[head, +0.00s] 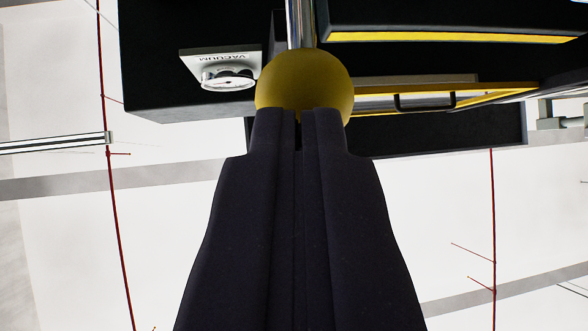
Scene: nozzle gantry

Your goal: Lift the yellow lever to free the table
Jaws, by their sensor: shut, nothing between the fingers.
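The yellow lever shows as a round yellow ball knob (304,80) on a metal rod (301,22) that runs up out of the top of the picture. My gripper (299,113) comes up from the bottom of the head view with its two dark fingers together and nothing between them. The fingertips overlap the lower part of the knob in the picture. I cannot tell whether they touch it. The lower edge of the knob is hidden behind the fingertips.
A yellow-edged panel with a black handle (425,102) lies to the right. Red lines hang at left and right. The pale area below is mostly open.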

